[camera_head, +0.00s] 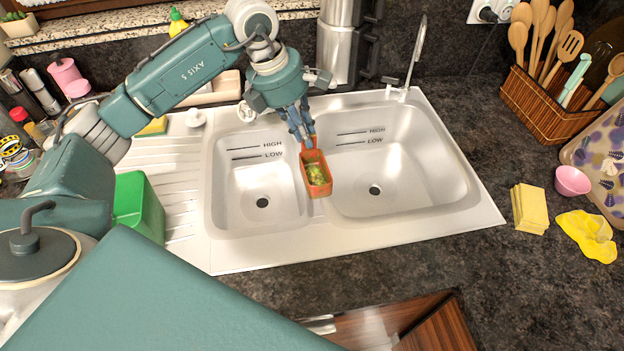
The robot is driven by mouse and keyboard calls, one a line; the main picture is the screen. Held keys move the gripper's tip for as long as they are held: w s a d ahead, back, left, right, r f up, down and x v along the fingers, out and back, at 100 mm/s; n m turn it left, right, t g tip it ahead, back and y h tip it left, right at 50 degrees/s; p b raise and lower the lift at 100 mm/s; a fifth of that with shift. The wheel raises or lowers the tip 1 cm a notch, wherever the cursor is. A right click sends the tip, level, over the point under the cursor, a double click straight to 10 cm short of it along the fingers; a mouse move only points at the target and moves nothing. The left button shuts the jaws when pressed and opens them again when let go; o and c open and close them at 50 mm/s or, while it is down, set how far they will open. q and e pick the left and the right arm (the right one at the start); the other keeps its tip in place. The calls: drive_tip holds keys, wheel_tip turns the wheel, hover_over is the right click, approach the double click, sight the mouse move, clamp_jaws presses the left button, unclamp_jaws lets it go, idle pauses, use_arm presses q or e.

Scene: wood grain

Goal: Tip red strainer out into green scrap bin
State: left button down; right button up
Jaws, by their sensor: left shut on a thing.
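The red strainer (315,183) is a small orange-red, box-shaped holder with green and yellowish scraps (317,174) inside. It is at the divider between the two sink basins. My left gripper (303,136) reaches down from above and is shut on the strainer's far end. I cannot tell whether the strainer still touches the divider. The green scrap bin (139,205) stands on the left drainboard, partly hidden behind my left arm; its inside does not show clearly. My right gripper is not in view.
The white sink has a small left basin (262,185) and a larger right basin (400,170), both empty. A tap (415,60) stands behind. Yellow sponges (529,208), a yellow cloth (588,235) and a pink bowl (572,181) lie on the right counter.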

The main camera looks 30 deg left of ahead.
use_arm(q)
drive_tip(key=shift+r+p, duration=0.75)
drive_tip(key=shift+r, duration=0.45)
